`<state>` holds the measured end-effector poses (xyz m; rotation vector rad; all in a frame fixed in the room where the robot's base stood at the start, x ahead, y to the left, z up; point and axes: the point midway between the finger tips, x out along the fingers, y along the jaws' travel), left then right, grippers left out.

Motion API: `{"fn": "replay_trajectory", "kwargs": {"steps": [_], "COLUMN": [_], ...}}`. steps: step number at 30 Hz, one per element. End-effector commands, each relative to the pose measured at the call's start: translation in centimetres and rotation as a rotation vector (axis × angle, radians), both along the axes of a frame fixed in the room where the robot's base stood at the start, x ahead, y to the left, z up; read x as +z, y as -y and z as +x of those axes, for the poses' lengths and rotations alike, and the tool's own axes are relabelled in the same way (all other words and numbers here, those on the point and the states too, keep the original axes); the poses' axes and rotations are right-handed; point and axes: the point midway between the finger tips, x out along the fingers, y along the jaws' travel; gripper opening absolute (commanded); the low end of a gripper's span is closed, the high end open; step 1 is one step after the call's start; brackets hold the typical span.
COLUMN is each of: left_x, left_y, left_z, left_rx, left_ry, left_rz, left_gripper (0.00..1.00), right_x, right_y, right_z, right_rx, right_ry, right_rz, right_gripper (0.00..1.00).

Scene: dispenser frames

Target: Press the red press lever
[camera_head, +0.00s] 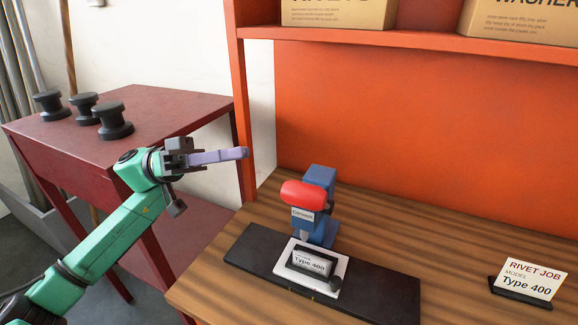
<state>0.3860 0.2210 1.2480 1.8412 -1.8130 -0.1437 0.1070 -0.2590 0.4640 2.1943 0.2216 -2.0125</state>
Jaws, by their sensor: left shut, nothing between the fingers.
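The red press lever (305,195) sits at the top of a small blue press (320,180) on the wooden bench. Below it, a white plate (333,278) on a dark base holds a piece labelled "Type 400" (310,262). My left gripper (246,153) is shut and empty. In the picture it is up and left of the lever, apart from it, with its fingers pointing right. My right gripper is not in view.
A dark base mat (390,293) lies under the press. A sign reading "RIVET JOB Type 400" (530,278) stands at the right. A red table (180,105) with black spools (113,120) is at the left. An orange shelf (420,40) with boxes rises behind.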

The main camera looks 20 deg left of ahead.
Motion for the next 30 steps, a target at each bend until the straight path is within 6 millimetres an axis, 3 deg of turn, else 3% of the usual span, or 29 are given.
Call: {"fn": "replay_trajectory", "kwargs": {"steps": [7,12,18,24,30], "left_x": [1.1,2.5,3.8,0.3,-0.6], "left_y": [1.9,5.4,9.6,9.5,9.4], "left_z": [0.1,0.4,0.8,-0.5,-0.9], "left_rx": [-0.002,-0.003,-0.002,0.001,0.001], "left_ry": [0.001,0.003,0.002,-0.004,0.001], "left_rz": [-0.002,-0.004,-0.003,-0.004,-0.001], "left_gripper": [0.00,0.00,0.00,0.00,0.00], "right_x": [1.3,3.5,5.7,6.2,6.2], "right_y": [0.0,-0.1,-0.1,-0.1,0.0], "right_z": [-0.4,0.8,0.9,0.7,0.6], "right_rx": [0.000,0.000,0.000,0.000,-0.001], "right_ry": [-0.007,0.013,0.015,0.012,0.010], "right_rz": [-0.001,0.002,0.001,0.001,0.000], "right_gripper": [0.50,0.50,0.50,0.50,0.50]}}
